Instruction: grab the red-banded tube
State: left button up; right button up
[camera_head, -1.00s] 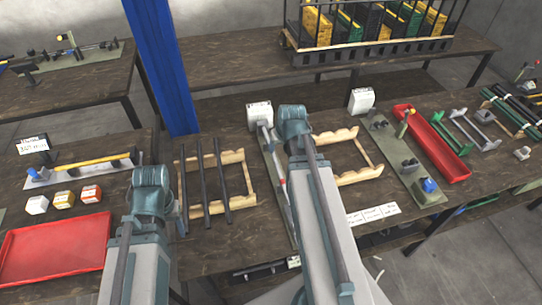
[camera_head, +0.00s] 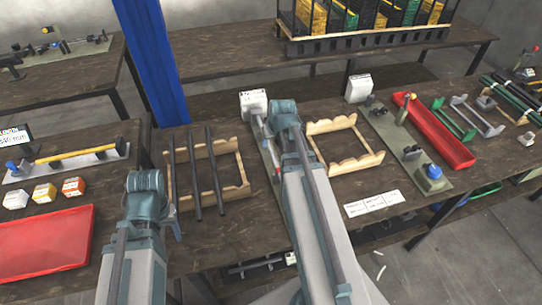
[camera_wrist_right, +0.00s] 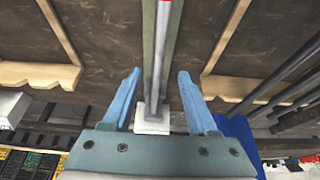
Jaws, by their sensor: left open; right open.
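The red-banded tube (camera_head: 261,131) is a thin grey tube lying lengthwise along a narrow fixture with a white block (camera_head: 253,102) at its far end. In the right wrist view the tube (camera_wrist_right: 158,60) runs down the middle, its red band (camera_wrist_right: 165,2) at the top edge. My right gripper (camera_wrist_right: 158,75) is open, its blue fingers on either side of the tube's line in that view; I cannot tell its height above it. In the head view, my right wrist partly hides the fixture. My left gripper (camera_head: 152,192) is open beside the dark-rod rack, fingers mostly hidden.
A wooden rack (camera_head: 237,191) with dark rods (camera_head: 214,170) is left of the fixture. Another wooden rack (camera_head: 350,163), empty, is on the right, then a press with a blue knob (camera_head: 433,171) and a red tray (camera_head: 432,130). A blue post (camera_head: 150,60) stands behind.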

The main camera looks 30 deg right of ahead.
aim_at(271, 150)
pick_arm(q)
jog(key=shift+f+b, duration=2.5)
pick_arm(e)
jog(key=shift+s+x, duration=0.1)
jog(key=shift+x, duration=1.25)
jog(key=shift+s+x, duration=0.15)
jog(key=shift+x, duration=1.15)
pick_arm(q)
jog(key=shift+r, duration=0.1)
pick_arm(e)
jog(key=shift+d, duration=0.1)
grip_shut()
